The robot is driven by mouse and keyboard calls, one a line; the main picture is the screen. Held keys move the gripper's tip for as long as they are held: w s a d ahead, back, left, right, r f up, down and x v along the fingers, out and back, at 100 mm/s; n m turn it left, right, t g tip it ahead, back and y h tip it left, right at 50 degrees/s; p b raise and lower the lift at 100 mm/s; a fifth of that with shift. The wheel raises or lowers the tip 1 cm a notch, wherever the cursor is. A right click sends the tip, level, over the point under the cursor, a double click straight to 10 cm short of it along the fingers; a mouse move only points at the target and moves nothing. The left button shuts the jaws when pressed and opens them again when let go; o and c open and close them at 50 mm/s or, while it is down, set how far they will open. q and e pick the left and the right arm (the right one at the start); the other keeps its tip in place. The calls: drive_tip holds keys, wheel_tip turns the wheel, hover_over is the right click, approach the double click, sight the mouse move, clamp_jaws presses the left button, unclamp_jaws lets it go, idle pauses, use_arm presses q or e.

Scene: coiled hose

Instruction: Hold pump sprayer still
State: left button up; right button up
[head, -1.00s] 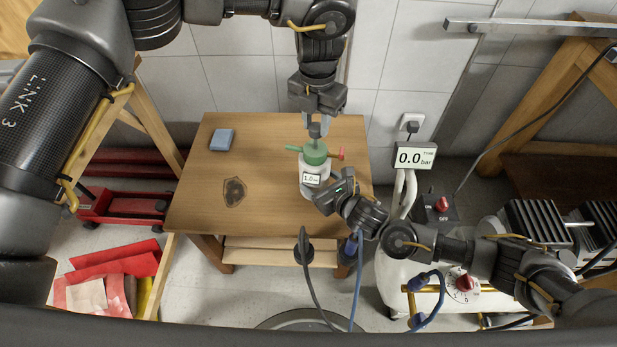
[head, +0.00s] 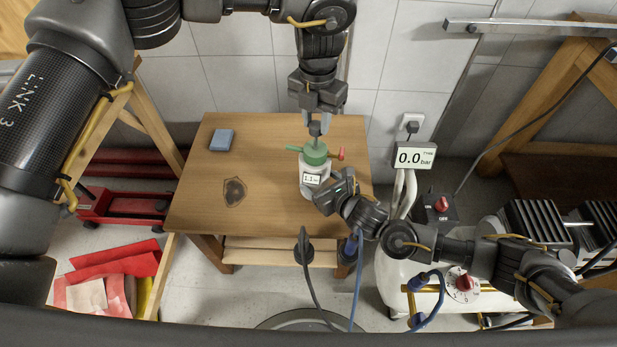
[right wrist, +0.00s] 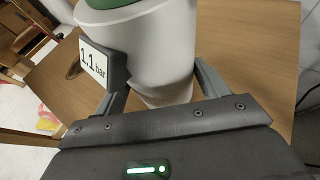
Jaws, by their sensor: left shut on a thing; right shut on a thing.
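The pump sprayer (head: 310,189) stands upright on the wooden table (head: 205,212), with a white body, green top, red-tipped side part and a small display. In the right wrist view the sprayer's white body (right wrist: 160,50) fills the middle, and its display (right wrist: 97,65) reads 1.1 bar. My right gripper (head: 322,200) is shut on the lower body from the right front; its fingers (right wrist: 158,92) sit on both sides of it. My left gripper (head: 316,122) points down from above and is shut on the dark pump handle (head: 315,129) over the green top.
A blue block (head: 221,140) and a dark scorch mark (head: 233,191) are on the table's left part. A gauge display (head: 414,157) reading 0.0 bar stands to the right. Red cloths (head: 110,270) lie on the floor at left.

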use_arm(q)
drive_tip(key=shift+f, duration=2.1)
drive_tip(key=shift+r, duration=2.95)
use_arm(e)
drive_tip(key=shift+f, duration=0.1)
use_arm(q)
drive_tip(key=shift+f, duration=0.1)
drive_tip(key=shift+f, duration=2.8)
drive_tip(key=o, duration=1)
drive_tip(key=shift+c, duration=0.2)
